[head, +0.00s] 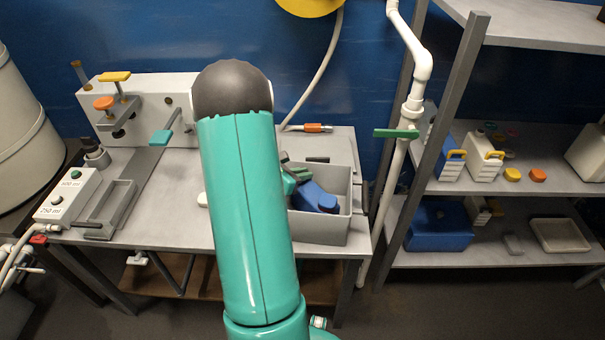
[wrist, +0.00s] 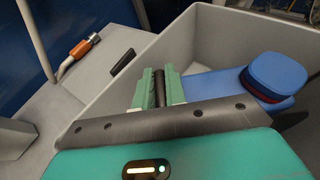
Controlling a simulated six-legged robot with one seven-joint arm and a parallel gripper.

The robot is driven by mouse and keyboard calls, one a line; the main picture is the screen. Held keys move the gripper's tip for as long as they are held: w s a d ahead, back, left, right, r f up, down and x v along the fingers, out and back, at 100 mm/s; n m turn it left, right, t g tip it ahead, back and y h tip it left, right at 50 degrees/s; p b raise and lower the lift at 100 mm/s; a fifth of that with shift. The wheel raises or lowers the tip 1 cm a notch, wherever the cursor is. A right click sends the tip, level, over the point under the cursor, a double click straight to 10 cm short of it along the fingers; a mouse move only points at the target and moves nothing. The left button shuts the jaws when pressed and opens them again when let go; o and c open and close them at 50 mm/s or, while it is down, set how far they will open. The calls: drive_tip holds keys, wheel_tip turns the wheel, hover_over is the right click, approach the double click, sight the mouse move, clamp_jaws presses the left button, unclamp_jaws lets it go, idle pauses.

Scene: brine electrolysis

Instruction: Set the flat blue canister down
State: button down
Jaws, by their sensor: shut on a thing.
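The flat blue canister (head: 318,198) is inside the grey bin (head: 330,229) on the bench. In the wrist view the canister (wrist: 212,84) has a round blue cap (wrist: 276,74) at its right end, with a dark red band under it. My gripper (wrist: 160,88) has its green fingers close together on a dark bar at the canister's left end, which looks like its handle. In the head view my gripper (head: 292,173) is partly hidden behind my arm. Whether the canister touches the bin floor cannot be told.
An orange-ended hose (head: 312,128) lies on the bench behind the bin. A white pipe with a green lever (head: 396,133) stands right of the bench. A shelf at right holds white canisters (head: 484,157) and a blue crate (head: 438,226). A grey tray (head: 110,208) is at left.

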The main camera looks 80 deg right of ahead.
drive_tip(key=c, duration=1.7)
unclamp_jaws()
drive_tip(key=shift+r, duration=0.1)
drive_tip(key=v, duration=1.2)
